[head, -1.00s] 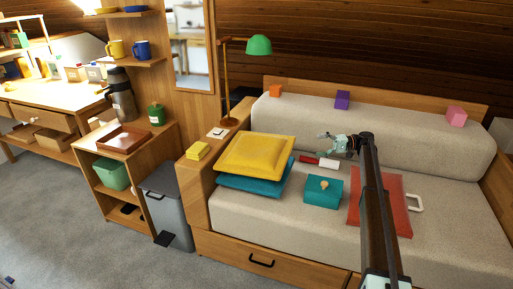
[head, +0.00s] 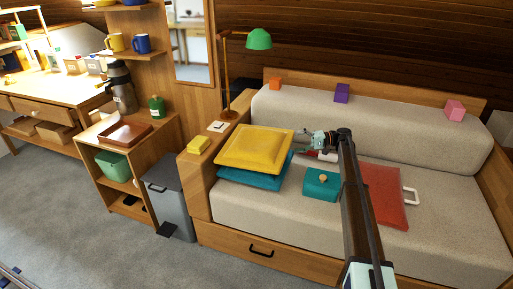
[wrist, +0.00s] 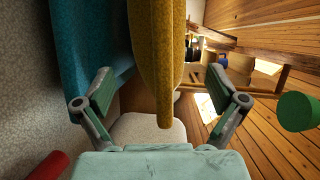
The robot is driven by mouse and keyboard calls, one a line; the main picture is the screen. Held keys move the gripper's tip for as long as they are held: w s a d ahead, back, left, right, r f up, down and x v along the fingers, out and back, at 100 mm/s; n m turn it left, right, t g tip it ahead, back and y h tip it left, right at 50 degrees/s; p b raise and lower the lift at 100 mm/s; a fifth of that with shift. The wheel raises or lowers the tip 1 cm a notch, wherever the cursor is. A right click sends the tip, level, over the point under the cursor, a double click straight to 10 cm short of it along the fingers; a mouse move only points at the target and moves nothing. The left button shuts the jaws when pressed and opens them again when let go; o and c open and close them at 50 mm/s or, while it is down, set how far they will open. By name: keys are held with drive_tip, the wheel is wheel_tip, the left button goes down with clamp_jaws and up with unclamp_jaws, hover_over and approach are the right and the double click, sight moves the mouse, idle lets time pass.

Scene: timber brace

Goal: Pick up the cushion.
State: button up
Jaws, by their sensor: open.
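A yellow cushion (head: 254,148) lies on top of a teal cushion (head: 268,178) at the left end of the sofa seat. My gripper (head: 302,143) is at the right edge of the yellow cushion, open, with its fingers pointing left. In the wrist view the edge of the yellow cushion (wrist: 157,50) stands between the two spread fingers, with gaps on both sides. The teal cushion (wrist: 78,45) shows beyond the left finger, which overlaps its edge. Whether that finger touches the teal cushion I cannot tell. My arm hides part of the seat.
A teal box (head: 321,185) with a round knob and a red flat item (head: 383,195) with a white handle lie on the seat. A red-handled item (wrist: 48,166) lies below my gripper. A green lamp (head: 258,39) stands behind the cushions. Small blocks sit on the backrest.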

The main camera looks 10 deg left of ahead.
sight(285, 143)
drive_tip(key=shift+x, duration=2.75)
drive_tip(key=c, duration=1.7)
